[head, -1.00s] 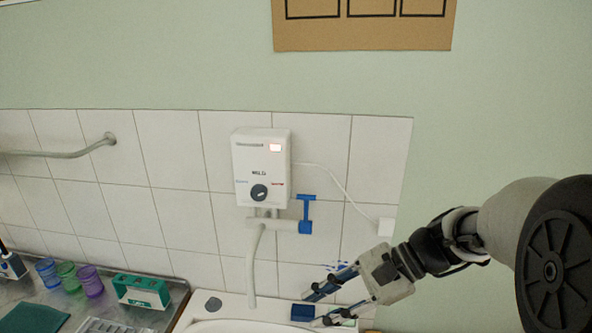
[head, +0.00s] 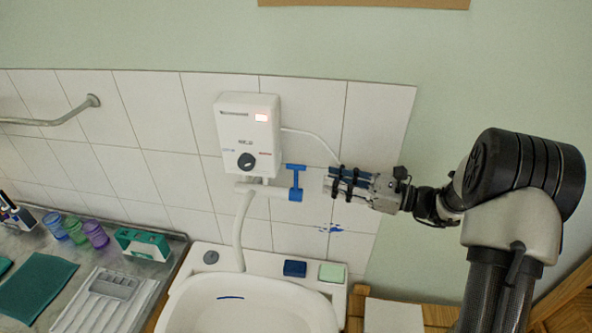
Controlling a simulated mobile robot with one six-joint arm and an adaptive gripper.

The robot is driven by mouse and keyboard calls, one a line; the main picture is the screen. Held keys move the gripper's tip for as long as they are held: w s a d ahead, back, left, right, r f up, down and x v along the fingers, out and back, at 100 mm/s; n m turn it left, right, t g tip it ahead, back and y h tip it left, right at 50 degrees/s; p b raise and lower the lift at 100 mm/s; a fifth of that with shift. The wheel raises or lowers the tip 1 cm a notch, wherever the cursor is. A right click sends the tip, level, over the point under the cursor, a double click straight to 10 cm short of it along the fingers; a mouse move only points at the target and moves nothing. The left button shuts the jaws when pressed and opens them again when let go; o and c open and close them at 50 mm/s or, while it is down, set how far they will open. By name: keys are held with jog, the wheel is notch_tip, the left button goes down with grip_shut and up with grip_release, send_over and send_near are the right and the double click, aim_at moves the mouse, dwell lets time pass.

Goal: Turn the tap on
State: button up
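The tap is a white wall-mounted water heater (head: 248,135) with a dark round knob and a pale spout (head: 240,230) that hangs down over the sink (head: 250,305). A blue T-shaped tap handle (head: 296,183) sits at the right end of its short pipe. My gripper (head: 328,182) is just right of the blue handle at about the same height, with its fingers pointing left toward it. It looks apart from the handle. The gap between the fingers is hard to make out from this angle. No water shows at the spout.
A dark blue block (head: 295,268) and a pale green block (head: 332,272) lie on the sink's back ledge. Coloured cups (head: 96,235), a green box (head: 143,244) and a white tray (head: 108,298) stand on the left counter. A white cable runs right from the heater. The wall is close behind.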

aim_at(296, 169)
jog(key=x, duration=1.1)
jog(key=shift+d, duration=0.1)
jog(key=shift+c, duration=0.5)
jog(key=shift+r, duration=0.1)
grip_shut()
